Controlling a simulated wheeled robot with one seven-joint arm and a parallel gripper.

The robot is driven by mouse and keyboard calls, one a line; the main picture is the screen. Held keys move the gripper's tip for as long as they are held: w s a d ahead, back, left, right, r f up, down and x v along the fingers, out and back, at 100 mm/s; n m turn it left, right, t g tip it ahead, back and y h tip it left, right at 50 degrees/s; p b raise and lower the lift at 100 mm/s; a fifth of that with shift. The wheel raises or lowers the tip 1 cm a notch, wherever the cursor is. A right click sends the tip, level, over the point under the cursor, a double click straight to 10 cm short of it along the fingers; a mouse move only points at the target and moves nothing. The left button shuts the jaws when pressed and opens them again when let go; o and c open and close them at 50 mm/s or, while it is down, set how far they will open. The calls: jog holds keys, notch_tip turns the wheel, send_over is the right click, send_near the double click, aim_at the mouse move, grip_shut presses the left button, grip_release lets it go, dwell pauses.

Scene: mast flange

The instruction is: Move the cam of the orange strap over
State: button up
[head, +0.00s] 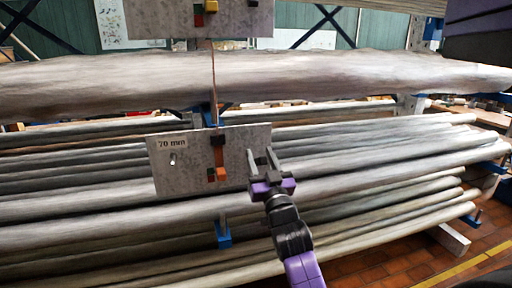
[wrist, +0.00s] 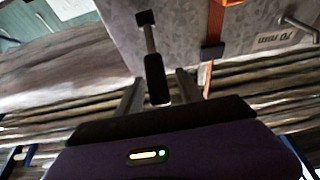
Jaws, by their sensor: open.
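The orange strap (head: 218,158) runs down the face of a grey plate (head: 180,177) marked 70 mm. Dark and orange fittings sit on it. In the wrist view the strap (wrist: 215,25) passes a black fitting (wrist: 212,52). A lever with a black grip (wrist: 156,80) stands out from a black block on the plate; I cannot tell for sure that it is the cam. My gripper (head: 262,155) is open in front of the plate's right edge. In the wrist view the lever's grip appears between my fingers (wrist: 159,90), with no clear contact.
A metal pin (wrist: 298,28) sticks out of the plate near the label. A thick log-like pole (head: 340,80) crosses above, with another fitted plate (head: 160,20) over it. Stacked long poles (head: 370,165) lie behind. Tiled floor (head: 375,270) shows at lower right.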

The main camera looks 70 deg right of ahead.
jog(key=shift+x, duration=1.45)
jog(key=shift+f, duration=0.1)
grip_shut()
